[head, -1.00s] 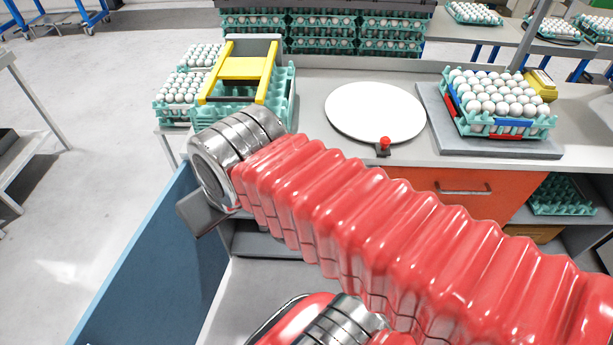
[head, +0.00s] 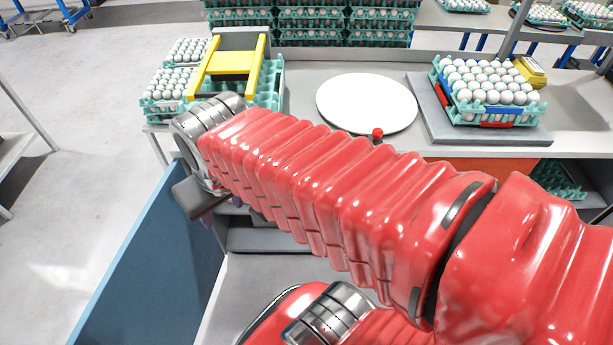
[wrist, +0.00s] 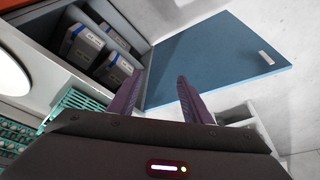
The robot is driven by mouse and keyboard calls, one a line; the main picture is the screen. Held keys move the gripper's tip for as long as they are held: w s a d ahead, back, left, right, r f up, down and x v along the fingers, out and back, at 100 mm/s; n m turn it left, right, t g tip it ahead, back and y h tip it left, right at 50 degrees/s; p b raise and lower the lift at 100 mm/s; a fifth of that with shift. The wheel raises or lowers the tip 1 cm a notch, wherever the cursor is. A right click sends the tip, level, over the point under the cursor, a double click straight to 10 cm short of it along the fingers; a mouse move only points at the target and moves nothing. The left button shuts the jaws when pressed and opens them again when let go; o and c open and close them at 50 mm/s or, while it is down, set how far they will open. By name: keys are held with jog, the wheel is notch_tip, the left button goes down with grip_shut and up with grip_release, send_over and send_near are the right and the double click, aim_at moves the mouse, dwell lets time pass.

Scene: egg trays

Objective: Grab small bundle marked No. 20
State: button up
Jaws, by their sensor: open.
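Grey packs with blue bands and pale labels lie in an open cabinet in the wrist view. One pack (wrist: 82,46) is farther left, and another pack (wrist: 117,70) is closer to my gripper. Their labels are too small to read, so I cannot tell which is No. 20. My gripper (wrist: 159,78) is open, with two dark purple fingers and nothing between them. The nearer pack appears just left of the left finger, with a gap I cannot judge. In the head view my arm hides the cabinet's inside and most of my gripper.
The blue cabinet door (wrist: 220,62) stands open at right in the wrist view; in the head view the door (head: 150,255) is at lower left. Above are a white round plate (head: 366,103), a yellow frame (head: 228,62) and egg trays (head: 440,95).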

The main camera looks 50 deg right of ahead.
jog(key=w+d+f+m+h, duration=0.1)
jog(key=w+d+f+m, duration=0.15)
jog(key=d+f, duration=1.1)
jog(key=w+d+f+m+h, duration=0.1)
jog(key=w+d+f+m, duration=0.15)
jog(key=d+f, duration=1.1)
jog(key=w+d+f+m+h, duration=0.1)
jog(key=w+d+f+m, duration=0.15)
jog(key=d+f, duration=1.1)
notch_tip(320, 180, down, 8)
jog(key=t+h, duration=0.1)
jog(key=h, duration=0.2)
jog(key=w+d+r+t+h, duration=0.3)
jog(key=w+d+r, duration=0.2)
jog(key=r, duration=0.1)
jog(key=shift+d+m, duration=0.15)
jog(key=shift+m, duration=0.3)
jog(key=shift+x, duration=4.25)
jog(key=shift+d+r, duration=0.1)
jog(key=shift+r, duration=0.05)
